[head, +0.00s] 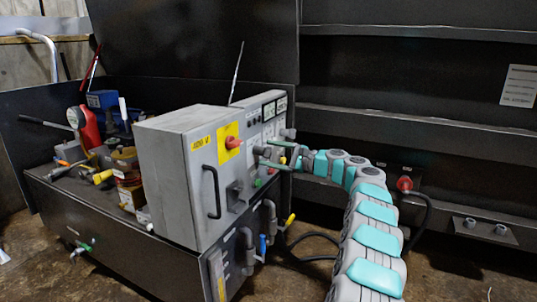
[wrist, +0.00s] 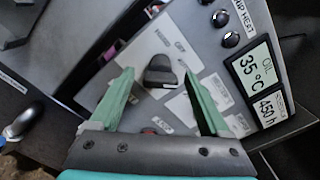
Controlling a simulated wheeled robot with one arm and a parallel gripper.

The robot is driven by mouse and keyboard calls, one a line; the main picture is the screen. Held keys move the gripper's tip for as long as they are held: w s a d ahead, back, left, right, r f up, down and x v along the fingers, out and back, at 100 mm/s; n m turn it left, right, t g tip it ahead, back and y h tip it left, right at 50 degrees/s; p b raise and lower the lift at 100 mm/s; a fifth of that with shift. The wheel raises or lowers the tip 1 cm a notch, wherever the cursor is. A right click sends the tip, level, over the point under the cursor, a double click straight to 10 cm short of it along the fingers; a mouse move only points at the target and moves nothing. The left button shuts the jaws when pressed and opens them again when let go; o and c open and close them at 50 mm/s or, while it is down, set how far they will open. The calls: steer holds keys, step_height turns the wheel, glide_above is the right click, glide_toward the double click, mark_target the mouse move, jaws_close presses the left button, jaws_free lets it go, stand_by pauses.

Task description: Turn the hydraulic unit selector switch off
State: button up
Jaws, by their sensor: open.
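A dark selector switch knob (wrist: 160,72) sits on a light label plate on the grey control panel in the wrist view. Small white labels surround it; one above it seems to read OFF, the others are hard to read. My gripper (wrist: 158,76) is open, with one green finger on each side of the knob. I see no clear contact. In the head view my gripper (head: 265,154) reaches the front panel of the grey control cabinet (head: 172,170) from the right. There the knob is hidden or too small to make out.
A red rotary switch (head: 233,142) on a yellow plate and a black handle (head: 212,192) are on the cabinet. An oil display (wrist: 250,67) reads 35 °C. Pipes with a blue lever (head: 262,245) stand below. Tools and cans clutter the bench at left.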

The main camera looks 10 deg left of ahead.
steer(key=shift+w+a, duration=0.1)
steer(key=shift+a, duration=0.3)
steer(key=shift+c, duration=0.2)
jaws_close()
